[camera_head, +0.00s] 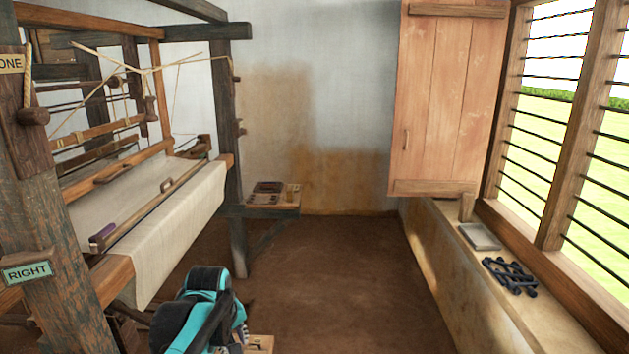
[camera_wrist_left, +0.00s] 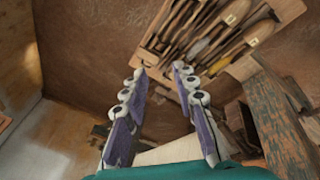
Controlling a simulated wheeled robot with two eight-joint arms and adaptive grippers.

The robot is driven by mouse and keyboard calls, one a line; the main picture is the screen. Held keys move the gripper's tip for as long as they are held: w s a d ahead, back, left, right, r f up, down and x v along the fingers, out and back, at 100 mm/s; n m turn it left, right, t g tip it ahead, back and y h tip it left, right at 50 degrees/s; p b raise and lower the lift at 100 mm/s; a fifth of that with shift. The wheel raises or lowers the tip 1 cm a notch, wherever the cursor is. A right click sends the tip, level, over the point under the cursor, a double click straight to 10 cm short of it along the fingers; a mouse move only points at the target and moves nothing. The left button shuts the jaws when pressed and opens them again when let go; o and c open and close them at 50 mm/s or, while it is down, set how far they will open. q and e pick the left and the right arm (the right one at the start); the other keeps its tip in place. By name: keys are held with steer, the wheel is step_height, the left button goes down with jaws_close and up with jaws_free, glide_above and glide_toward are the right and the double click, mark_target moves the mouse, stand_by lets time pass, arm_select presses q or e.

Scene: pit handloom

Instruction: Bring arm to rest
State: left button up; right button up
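My left gripper (camera_wrist_left: 161,70) shows in the left wrist view with its two purple and white fingers apart and nothing between the tips. Beyond the fingertips is a wooden tool tray (camera_wrist_left: 292,8) holding several long-handled tools (camera_wrist_left: 240,42) with small tags. A teal and black arm part of mine (camera_head: 205,308) shows at the bottom of the head view, low beside the loom cloth; its gripper cannot be made out there. My right gripper is in neither view.
The wooden loom (camera_head: 52,220) with pale cloth (camera_head: 170,225) fills the left. A window ledge (camera_head: 450,240) on the right holds dark metal pieces (camera_head: 510,275) and a grey slab (camera_head: 479,236). The brown floor (camera_head: 340,270) between is clear.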

arm_select(q)
steer(key=s+f+m+t, duration=0.1)
steer(key=s+m, duration=0.3)
steer(key=s, duration=0.5)
steer(key=s+d+f+m+t, duration=0.1)
steer(key=s+m, duration=0.3)
steer(key=s, duration=0.6)
steer(key=shift+s+f+m+t, duration=0.25)
steer(key=shift+f+m+t, duration=0.15)
steer(key=shift+f+t, duration=0.45)
